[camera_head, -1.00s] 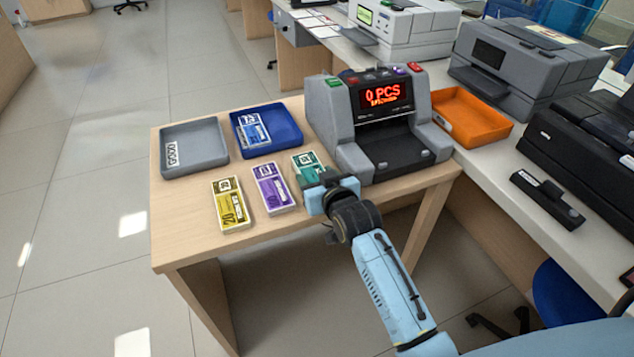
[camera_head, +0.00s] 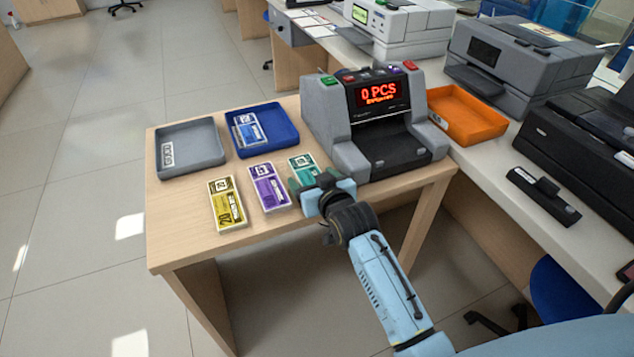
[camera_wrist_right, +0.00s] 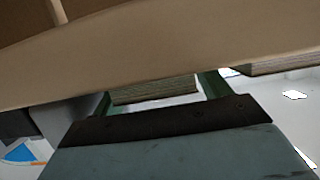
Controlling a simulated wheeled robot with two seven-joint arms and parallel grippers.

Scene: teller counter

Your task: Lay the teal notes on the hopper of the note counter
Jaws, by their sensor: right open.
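The teal notes (camera_head: 302,164) lie as a banded stack on the wooden table, just left of the note counter (camera_head: 343,128). My right gripper (camera_head: 309,181) is open at the near end of the teal notes and hides part of them. In the right wrist view, a note stack edge (camera_wrist_right: 155,90) shows between the two green fingers, with gaps at its sides; I cannot tell whether they touch it. The note counter's display reads 0 PCS, and its dark front bay (camera_head: 390,148) is empty. My left gripper is out of view.
Purple notes (camera_head: 269,187) and yellow notes (camera_head: 227,204) lie to the left. A grey tray (camera_head: 188,136) and a blue tray (camera_head: 279,117) with blue notes stand behind. An orange tray (camera_head: 470,124) is right of the note counter. The table's front edge is close below my right gripper.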

